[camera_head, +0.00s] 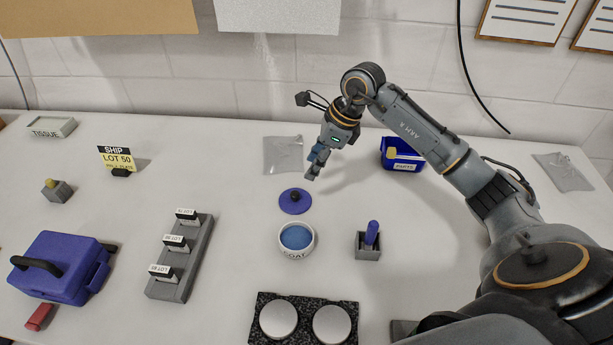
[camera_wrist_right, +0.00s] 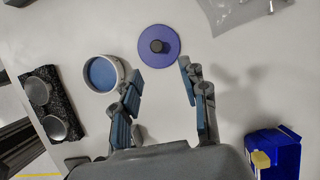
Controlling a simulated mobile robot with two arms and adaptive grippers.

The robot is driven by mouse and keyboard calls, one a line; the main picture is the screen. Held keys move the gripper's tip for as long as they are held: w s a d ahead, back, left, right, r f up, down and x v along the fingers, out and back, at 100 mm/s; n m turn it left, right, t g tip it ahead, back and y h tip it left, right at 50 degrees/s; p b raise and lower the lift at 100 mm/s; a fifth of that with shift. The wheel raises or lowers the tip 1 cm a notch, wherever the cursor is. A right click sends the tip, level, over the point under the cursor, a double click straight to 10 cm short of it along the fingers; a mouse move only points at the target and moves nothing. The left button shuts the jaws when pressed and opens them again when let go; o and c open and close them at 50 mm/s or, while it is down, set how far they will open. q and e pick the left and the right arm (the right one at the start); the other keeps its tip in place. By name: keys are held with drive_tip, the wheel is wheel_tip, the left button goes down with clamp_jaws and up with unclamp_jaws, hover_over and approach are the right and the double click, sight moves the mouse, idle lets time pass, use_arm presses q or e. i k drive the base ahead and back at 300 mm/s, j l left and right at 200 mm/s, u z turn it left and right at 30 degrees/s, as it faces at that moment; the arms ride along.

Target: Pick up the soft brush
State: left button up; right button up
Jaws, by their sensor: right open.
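A blue handle (camera_head: 372,232) stands upright in a small grey holder (camera_head: 367,252) right of the middle of the table. It may be the soft brush; its bristles are hidden in the holder. My right gripper (camera_head: 312,170) is behind and left of it, above the table, pointing down near the blue lid (camera_head: 294,201). In the right wrist view its fingers (camera_wrist_right: 158,72) are spread with nothing between them. I cannot make out the blue handle in that view. My left gripper is not in view.
A white jar (camera_head: 297,240) with blue contents stands before the lid. Two mirrors (camera_head: 278,319) rest on a dark block (camera_head: 306,339) in front. A blue parts bin (camera_head: 402,165) is behind right. A slotted grey rack (camera_head: 180,270) and blue case (camera_head: 62,266) are left.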

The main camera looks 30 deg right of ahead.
sight(373, 226)
drive_tip(key=k+j, duration=1.5)
drive_tip(key=k, duration=0.25)
